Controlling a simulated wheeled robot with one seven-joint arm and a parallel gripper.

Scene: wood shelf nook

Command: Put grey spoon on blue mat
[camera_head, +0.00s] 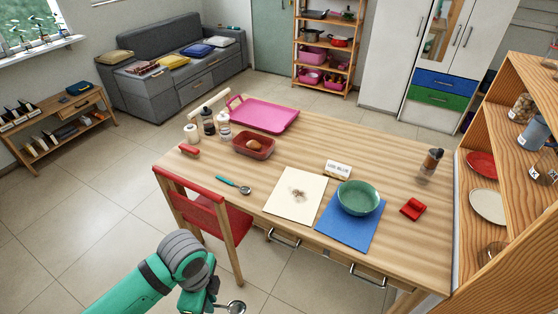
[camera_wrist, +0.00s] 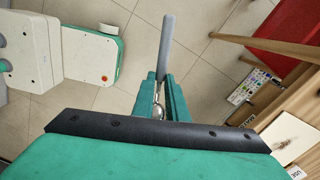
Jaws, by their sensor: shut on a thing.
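My gripper (camera_wrist: 161,88) is shut on the grey spoon (camera_wrist: 167,40). In the wrist view, its grey handle sticks out beyond the fingers and its metal part shows between them. In the head view, the spoon's metal bowl (camera_head: 236,307) shows at the bottom edge beside my gripper, in front of the table and away from it. The blue mat (camera_head: 345,238) lies at the table's front, right of centre. A green bowl (camera_head: 358,198) stands on the mat's back part; the mat's front part is bare.
A cream mat (camera_head: 290,207) with a dark picture lies left of the blue mat. A teal-handled spoon (camera_head: 233,185) lies farther left. A red block (camera_head: 413,209) and a small white sign (camera_head: 338,169) are near the mat. A red chair (camera_head: 205,205) stands at the table's front left.

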